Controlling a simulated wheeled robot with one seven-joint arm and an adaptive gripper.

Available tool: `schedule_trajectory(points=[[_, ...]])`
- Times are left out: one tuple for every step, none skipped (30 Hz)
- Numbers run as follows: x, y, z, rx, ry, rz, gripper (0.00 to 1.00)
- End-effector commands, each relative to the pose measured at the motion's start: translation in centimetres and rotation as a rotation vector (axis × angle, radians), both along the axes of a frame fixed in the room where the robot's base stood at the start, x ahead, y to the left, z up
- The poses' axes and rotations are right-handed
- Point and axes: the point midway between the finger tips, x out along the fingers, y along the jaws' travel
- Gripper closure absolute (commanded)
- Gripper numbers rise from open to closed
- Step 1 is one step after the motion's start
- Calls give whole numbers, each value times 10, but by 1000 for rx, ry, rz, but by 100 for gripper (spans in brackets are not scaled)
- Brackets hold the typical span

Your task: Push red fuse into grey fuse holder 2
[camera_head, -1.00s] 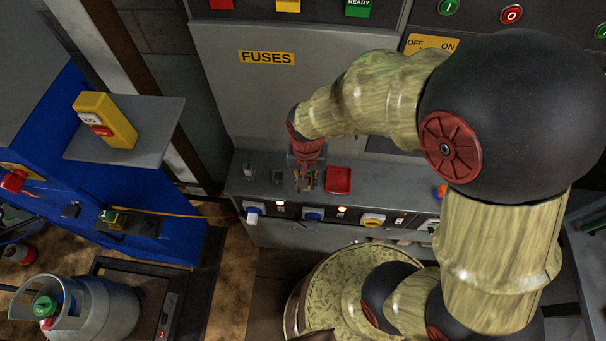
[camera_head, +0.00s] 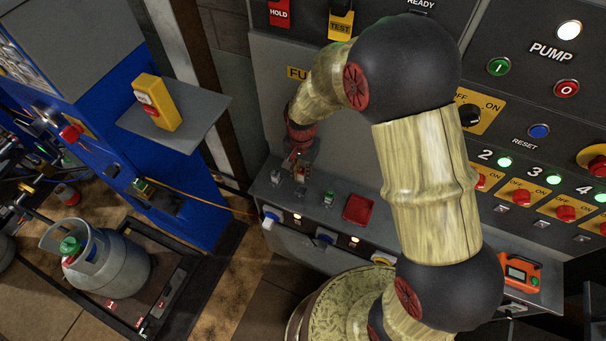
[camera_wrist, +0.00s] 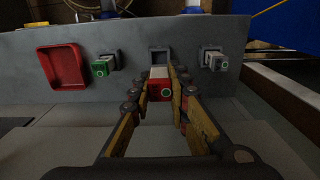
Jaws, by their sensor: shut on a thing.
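The red fuse (camera_wrist: 160,88) is between the fingers of my gripper (camera_wrist: 160,78) in the wrist view, its end with a pale green ring facing the camera. My gripper is shut on it; in the head view my gripper (camera_head: 298,160) is over the back of the grey shelf. The middle grey fuse holder (camera_wrist: 160,56) lies just beyond the fuse and looks empty. In the head view this holder (camera_head: 300,191) is small, in front of my gripper. I cannot tell whether fuse and holder touch. No number shows on the holder.
A red tray (camera_wrist: 62,67) is further left. The FUSES panel (camera_head: 280,110) rises behind the shelf.

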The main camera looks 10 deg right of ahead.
Motion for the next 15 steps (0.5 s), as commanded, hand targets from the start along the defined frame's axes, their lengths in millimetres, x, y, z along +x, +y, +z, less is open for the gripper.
schedule_trajectory(points=[[0,0,0,0,0,0,100],[0,0,0,0,0,0,100],[0,0,0,0,0,1,100],[0,0,0,0,0,1,100],[0,0,1,0,0,1,100],[0,0,1,0,0,1,100],[0,0,0,0,0,1,100],[0,0,-2,-1,-1,1,100],[0,0,-4,0,0,1,100],[0,0,-6,0,0,1,100],[0,0,-7,0,0,1,100],[0,0,-10,-1,1,1,100],[0,0,-12,-1,1,1,100],[0,0,-15,-1,1,1,100],[0,0,-18,-1,1,1,100]])
